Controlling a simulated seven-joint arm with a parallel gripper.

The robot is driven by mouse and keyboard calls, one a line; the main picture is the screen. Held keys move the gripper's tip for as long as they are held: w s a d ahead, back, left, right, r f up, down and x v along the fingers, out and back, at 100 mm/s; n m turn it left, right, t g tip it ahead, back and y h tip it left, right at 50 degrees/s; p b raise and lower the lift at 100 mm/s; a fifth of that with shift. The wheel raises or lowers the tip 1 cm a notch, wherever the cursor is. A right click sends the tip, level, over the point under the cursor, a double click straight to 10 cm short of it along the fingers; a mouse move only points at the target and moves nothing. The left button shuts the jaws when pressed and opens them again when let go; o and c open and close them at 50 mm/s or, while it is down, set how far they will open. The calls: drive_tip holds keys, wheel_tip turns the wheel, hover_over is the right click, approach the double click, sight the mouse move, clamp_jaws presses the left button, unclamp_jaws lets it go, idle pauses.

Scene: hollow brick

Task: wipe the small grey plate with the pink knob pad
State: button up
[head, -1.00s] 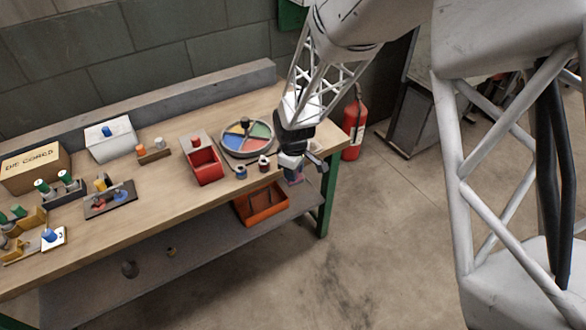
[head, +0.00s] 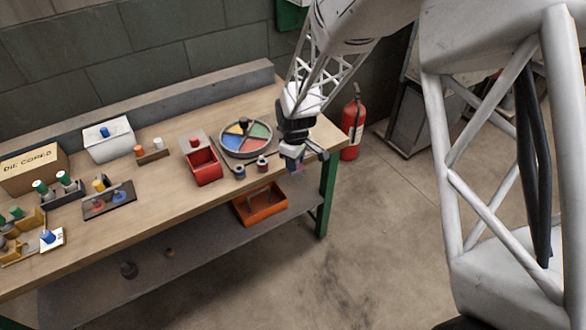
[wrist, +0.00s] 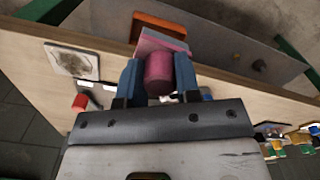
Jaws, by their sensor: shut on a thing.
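My gripper (wrist: 158,82) is shut on the pink knob (wrist: 158,74) of the pad, with one blue finger on each side. The pad's pink base (wrist: 161,43) shows beyond the knob in the wrist view and appears held above the bench's front edge. The small grey plate (wrist: 72,62) lies on the bench to the left in the wrist view, apart from the pad, with a dark smudge on its face. In the head view my gripper (head: 294,164) is near the bench's right end; I cannot make out the plate there.
A round coloured tray (head: 222,147), a red open box (head: 205,172) and small spools (head: 263,163) stand left of my gripper in the head view. An orange bin (head: 242,212) sits on the lower shelf. A red fire extinguisher (head: 352,125) stands beyond the bench end.

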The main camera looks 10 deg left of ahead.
drive_tip(key=w+d+r, duration=0.1)
drive_tip(key=w, duration=0.9)
drive_tip(key=w+d+r, duration=0.2)
drive_tip(key=w, duration=0.8)
drive_tip(key=shift+d, duration=0.15)
drive_tip(key=shift+r, duration=0.1)
